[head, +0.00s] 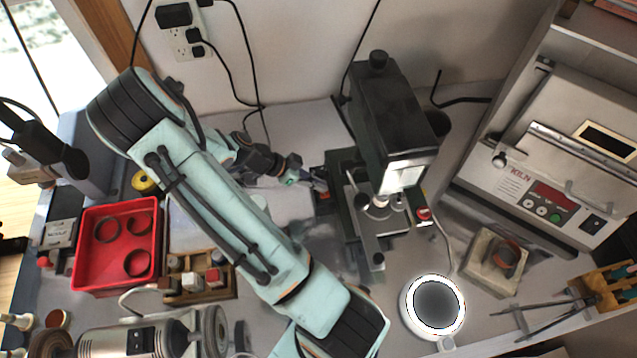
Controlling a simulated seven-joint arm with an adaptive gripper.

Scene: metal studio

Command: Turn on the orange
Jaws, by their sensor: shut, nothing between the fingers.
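A small orange part (324,196), which looks like a switch, sits on a dark box at the left side of the black drill press (392,120). My gripper (318,183) reaches in from the left, with its fingertips right above and close to the orange part. The fingers are shut and hold nothing. I cannot tell whether the fingertips touch the orange part, or whether it is on or off. My gripper partly covers the dark box.
A red button (423,213) is on the press's right side. A red tray (117,243) with rings, a kiln (560,160), a white ring lamp (405,312), a clay block (478,270) and a wooden rack (225,292) crowd the bench. Cables hang behind.

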